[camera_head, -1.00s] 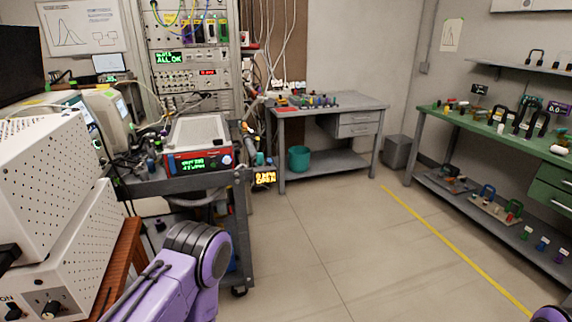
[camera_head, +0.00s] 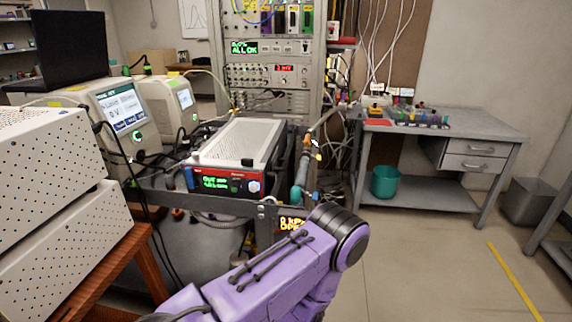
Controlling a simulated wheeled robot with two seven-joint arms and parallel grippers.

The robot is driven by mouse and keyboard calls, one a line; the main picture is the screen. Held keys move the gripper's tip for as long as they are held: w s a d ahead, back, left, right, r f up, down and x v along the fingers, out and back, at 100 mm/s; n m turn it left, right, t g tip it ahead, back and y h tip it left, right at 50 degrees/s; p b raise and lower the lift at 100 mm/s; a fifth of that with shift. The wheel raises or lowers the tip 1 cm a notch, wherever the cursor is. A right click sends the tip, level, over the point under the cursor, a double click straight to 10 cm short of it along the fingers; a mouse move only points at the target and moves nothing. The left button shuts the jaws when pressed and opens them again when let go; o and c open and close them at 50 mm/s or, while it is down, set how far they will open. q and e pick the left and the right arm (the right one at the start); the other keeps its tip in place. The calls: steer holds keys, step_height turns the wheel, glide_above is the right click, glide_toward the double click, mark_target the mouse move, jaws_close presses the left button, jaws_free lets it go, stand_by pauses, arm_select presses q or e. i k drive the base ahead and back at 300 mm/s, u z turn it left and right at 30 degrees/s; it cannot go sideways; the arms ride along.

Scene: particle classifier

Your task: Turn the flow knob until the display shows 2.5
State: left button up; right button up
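A pale instrument with a lit display (camera_head: 123,107) stands on the left side of the cart. A small round knob (camera_head: 138,138) with a green mark sits below its screen; I cannot read its label or the exact figures. A second similar instrument (camera_head: 170,105) stands behind it, with a smaller lit screen and a small round control (camera_head: 194,117). I cannot tell which control is the flow knob. A purple link of my arm reaches up from the bottom middle, in front of the cart. Neither gripper shows in the head view, and nothing of mine touches the instruments.
A red-fronted box (camera_head: 222,180) with a green readout sits at the cart's front. White perforated cases (camera_head: 60,200) on a brown wooden stand block the near left. A grey workbench (camera_head: 450,135) stands at the right. Floor (camera_head: 420,270) on the right is clear.

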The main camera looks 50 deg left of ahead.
mark_target(235, 187)
steer(key=i, duration=2.45)
steer(key=u, duration=3.8)
steer(key=i, duration=1)
